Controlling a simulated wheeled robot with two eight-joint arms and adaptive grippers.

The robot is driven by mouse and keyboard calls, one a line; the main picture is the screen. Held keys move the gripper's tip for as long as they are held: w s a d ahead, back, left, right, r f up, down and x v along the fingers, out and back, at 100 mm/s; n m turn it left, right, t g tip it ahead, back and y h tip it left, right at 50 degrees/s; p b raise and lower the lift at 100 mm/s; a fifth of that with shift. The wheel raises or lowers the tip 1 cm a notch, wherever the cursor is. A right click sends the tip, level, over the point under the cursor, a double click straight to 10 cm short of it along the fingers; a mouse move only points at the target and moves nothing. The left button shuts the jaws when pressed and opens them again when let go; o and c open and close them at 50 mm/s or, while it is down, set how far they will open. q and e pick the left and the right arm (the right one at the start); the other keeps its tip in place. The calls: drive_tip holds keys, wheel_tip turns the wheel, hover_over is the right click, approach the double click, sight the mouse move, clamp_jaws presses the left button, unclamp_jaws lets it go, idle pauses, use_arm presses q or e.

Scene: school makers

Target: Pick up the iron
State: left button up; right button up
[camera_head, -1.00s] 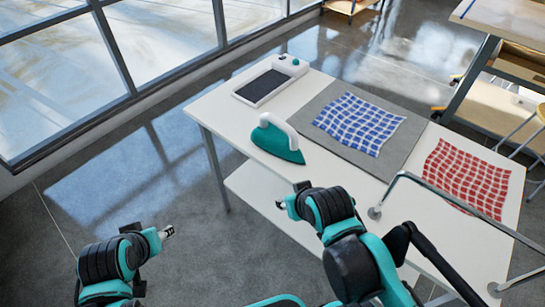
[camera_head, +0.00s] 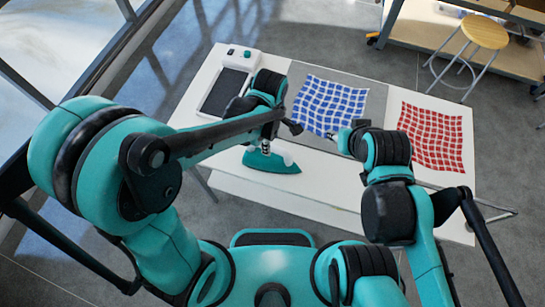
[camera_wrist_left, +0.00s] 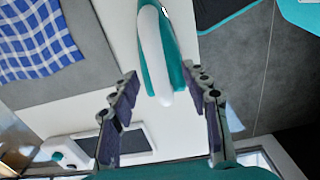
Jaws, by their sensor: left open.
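The iron (camera_head: 272,162) stands on the white table, teal with a white handle. In the head view my left forearm and wrist cover part of it. In the left wrist view the iron (camera_wrist_left: 157,60) shows upright in the picture, its pale handle between the two fingers. My left gripper (camera_wrist_left: 160,78) is open, one finger on each side of the iron with gaps left. In the head view my left gripper (camera_head: 267,147) is mostly hidden by its own arm, over the iron. My right gripper (camera_head: 333,137) is small at the blue cloth's near edge; its jaws are unclear.
The white table (camera_head: 310,190) also bears a grey mat (camera_head: 373,110) with a blue checked cloth (camera_head: 328,104), a red checked cloth (camera_head: 432,137) and a white device with a dark panel (camera_head: 222,92). A stool (camera_head: 484,32) stands beyond. Windows line the left.

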sight(272, 146)
use_arm(q)
drive_tip(key=f, duration=0.2)
drive_tip(key=f+b, duration=0.1)
drive_tip(key=f, duration=0.2)
drive_tip(key=shift+w+d+f, duration=0.2)
drive_tip(key=shift+d+f, duration=0.05)
drive_tip(key=shift+f, duration=0.15)
clamp_jaws()
